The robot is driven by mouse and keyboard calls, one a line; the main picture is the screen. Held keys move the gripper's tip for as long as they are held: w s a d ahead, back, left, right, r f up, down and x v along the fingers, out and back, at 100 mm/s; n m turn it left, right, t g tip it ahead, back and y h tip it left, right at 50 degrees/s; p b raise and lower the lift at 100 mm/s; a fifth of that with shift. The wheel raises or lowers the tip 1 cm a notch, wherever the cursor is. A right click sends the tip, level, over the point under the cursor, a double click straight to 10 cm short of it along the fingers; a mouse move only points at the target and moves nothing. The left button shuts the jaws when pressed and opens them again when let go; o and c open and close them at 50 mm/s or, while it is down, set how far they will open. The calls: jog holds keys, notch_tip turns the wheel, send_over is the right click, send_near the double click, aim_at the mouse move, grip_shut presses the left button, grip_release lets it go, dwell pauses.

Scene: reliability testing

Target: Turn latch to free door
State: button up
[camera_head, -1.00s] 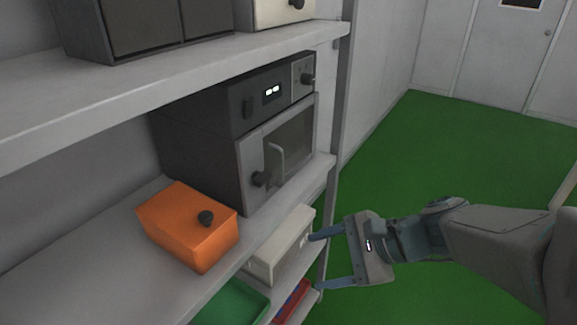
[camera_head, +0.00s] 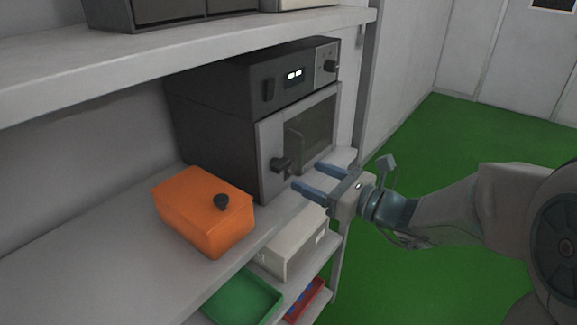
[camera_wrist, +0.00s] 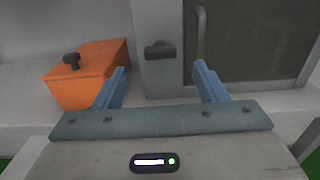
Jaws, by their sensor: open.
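The dark oven-like device (camera_head: 215,120) stands on the middle shelf. Its grey-framed door (camera_head: 312,130) has a dark window and a vertical handle, and looks shut. The dark latch knob (camera_head: 282,165) sits low on the left part of the door frame. In the wrist view the latch (camera_wrist: 159,50) shows as a dark, roughly horizontal bar between and beyond my fingers. My gripper (camera_head: 308,179) is open and empty in front of the door, just right of the latch and apart from it. Its two blue fingers (camera_wrist: 160,85) point toward the device.
An orange box (camera_head: 200,212) with a black knob stands left of the device on the same shelf (camera_head: 90,270). Below are a pale box (camera_head: 290,245), a green tray (camera_head: 240,297) and a red bin (camera_head: 305,300). An upper shelf (camera_head: 180,60) runs overhead.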

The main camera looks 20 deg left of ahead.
aim_at(285, 166)
jog(key=x, duration=0.7)
jog(key=shift+a, duration=0.1)
jog(key=c, duration=1)
